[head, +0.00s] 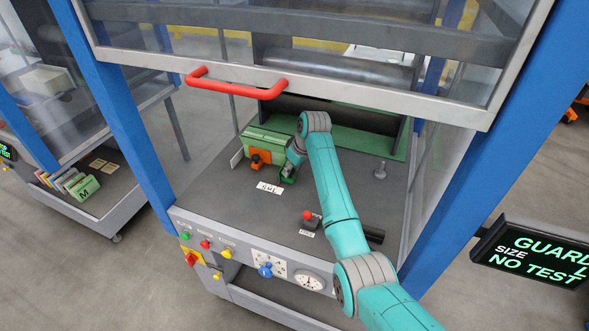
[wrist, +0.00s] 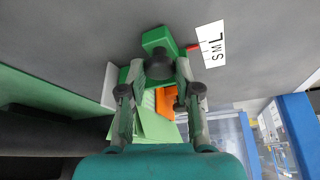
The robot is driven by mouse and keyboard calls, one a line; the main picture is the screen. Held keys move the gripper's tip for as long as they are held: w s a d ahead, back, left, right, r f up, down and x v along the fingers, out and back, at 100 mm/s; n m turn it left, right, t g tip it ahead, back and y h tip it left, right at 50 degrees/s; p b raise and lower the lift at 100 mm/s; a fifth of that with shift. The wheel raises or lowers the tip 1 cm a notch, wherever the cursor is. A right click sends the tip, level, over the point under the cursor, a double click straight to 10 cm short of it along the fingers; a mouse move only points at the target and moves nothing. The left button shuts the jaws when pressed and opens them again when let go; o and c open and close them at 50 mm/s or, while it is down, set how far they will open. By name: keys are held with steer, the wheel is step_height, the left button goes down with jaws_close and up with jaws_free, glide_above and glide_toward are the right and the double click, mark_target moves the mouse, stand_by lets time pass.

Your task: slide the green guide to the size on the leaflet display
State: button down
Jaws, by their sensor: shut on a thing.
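The green guide (head: 287,175) stands on the grey deck of the machine, beside a light green stack (head: 268,138). In the wrist view the guide (wrist: 158,40) has a red pointer beside the white size label (wrist: 211,45) with S, M and L; I cannot tell exactly which letter it meets. My gripper (head: 291,166) is shut on the guide's upright part; its fingers (wrist: 160,72) sit on both sides of it.
An orange part (head: 260,159) sits in front of the stack. A raised clear guard with a red handle (head: 236,84) hangs above. Blue posts (head: 122,112) flank the opening.

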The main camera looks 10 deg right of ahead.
steer(key=c, duration=0.8)
jaws_free()
steer(key=shift+d+r, duration=0.1)
steer(key=v, duration=1.1)
steer(key=shift+s+r, duration=0.15)
steer(key=shift+r, duration=0.2)
